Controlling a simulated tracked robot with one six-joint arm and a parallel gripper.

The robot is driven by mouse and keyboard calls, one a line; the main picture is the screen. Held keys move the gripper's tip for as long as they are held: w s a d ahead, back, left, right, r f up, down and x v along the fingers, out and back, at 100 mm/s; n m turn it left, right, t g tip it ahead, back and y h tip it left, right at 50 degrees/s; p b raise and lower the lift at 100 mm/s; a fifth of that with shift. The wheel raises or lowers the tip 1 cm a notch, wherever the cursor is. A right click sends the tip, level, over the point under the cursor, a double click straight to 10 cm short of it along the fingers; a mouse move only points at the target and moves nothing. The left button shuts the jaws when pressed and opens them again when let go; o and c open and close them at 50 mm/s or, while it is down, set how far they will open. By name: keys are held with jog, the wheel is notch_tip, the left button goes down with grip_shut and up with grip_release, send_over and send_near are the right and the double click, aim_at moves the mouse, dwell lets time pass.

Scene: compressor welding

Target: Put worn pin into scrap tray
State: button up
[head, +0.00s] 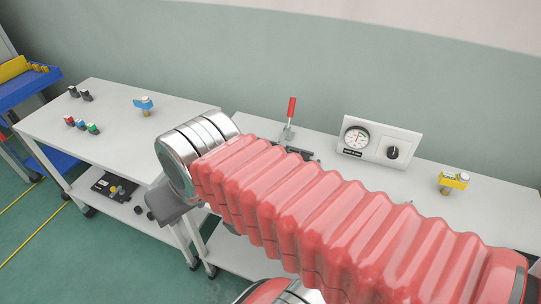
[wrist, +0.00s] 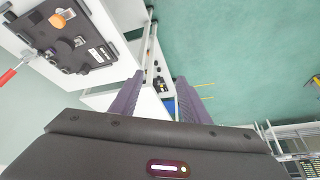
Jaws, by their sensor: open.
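My gripper (wrist: 157,90) is open in the wrist view, its two dark purple fingers apart with nothing held between them. In the head view my arm hides it. In the wrist view a black fixture (wrist: 85,60) lies on the white bench, with an orange round part (wrist: 57,21) and a grey round part (wrist: 63,48) on it. I cannot tell whether either is the worn pin. The fingers are to the right of the fixture and apart from it. No scrap tray can be made out for sure; a blue tray (head: 62,160) stands low at the left of the head view.
A red-handled clamp (head: 290,112) and a gauge box (head: 379,143) stand on the right bench, with a yellow fitting (head: 453,182). The left cart (head: 110,115) holds a blue fitting (head: 144,105) and several small coloured parts. A black box (head: 115,187) lies on its lower shelf.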

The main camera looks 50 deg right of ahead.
jog(key=w+d+f+m, duration=0.1)
jog(key=d+f+m, duration=0.2)
jog(key=d+m, duration=0.6)
jog(key=w+d+f+m+y, duration=0.1)
jog(key=d+f+m, duration=0.2)
jog(key=d+m, duration=0.7)
jog(key=w+d+f+m+g, duration=0.1)
jog(key=d+f+m, duration=0.3)
jog(key=d+m, duration=0.6)
jog(key=shift+w+m+y, duration=0.3)
jog(key=shift+w+m, duration=0.3)
jog(key=shift+m, duration=0.4)
jog(key=shift+f, duration=0.2)
jog(key=x, duration=1.3)
jog(key=shift+f, duration=0.3)
jog(key=shift+d, duration=0.1)
jog(key=shift+c, duration=0.7)
grip_shut()
jog(key=shift+w, duration=0.1)
